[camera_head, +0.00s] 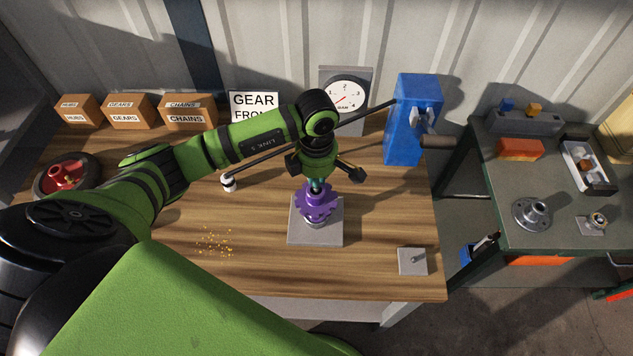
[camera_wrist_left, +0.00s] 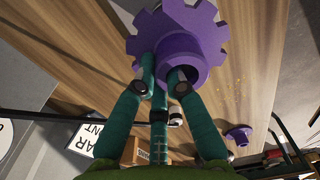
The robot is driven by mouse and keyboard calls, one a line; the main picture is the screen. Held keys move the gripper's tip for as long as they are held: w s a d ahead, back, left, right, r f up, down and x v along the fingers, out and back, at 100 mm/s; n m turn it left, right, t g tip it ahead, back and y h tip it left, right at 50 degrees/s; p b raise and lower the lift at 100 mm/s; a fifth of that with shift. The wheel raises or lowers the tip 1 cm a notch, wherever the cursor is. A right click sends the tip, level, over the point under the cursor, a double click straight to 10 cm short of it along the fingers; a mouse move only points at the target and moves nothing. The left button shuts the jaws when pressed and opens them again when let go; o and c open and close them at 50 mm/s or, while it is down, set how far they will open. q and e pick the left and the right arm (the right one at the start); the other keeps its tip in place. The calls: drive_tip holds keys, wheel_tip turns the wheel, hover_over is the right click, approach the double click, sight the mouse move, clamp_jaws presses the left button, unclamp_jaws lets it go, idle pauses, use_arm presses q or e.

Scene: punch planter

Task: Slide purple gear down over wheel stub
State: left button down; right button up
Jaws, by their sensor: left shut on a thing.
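The purple gear (camera_head: 316,203) is toothed with a raised hub and is held in my left gripper (camera_head: 317,183). In the left wrist view the teal fingers (camera_wrist_left: 163,82) are closed on the hub of the gear (camera_wrist_left: 186,33). In the head view the gear lies over a grey square plate (camera_head: 326,236), and a round grey part (camera_head: 314,223) shows just under its near edge. This may be the wheel stub, mostly hidden by the gear. I cannot tell whether the gear touches it. My right gripper is not in view.
Another purple flanged part (camera_wrist_left: 238,135) stands on the bench in the wrist view. A blue post machine (camera_head: 410,120), a small plate with a peg (camera_head: 412,262) and yellow crumbs (camera_head: 215,242) are around. A red wheel part (camera_head: 66,175) lies far left.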

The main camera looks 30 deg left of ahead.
use_arm(q)
drive_tip(key=c, duration=1.2)
unclamp_jaws()
wheel_tip(320, 180, up, 12)
drive_tip(key=shift+r, duration=0.1)
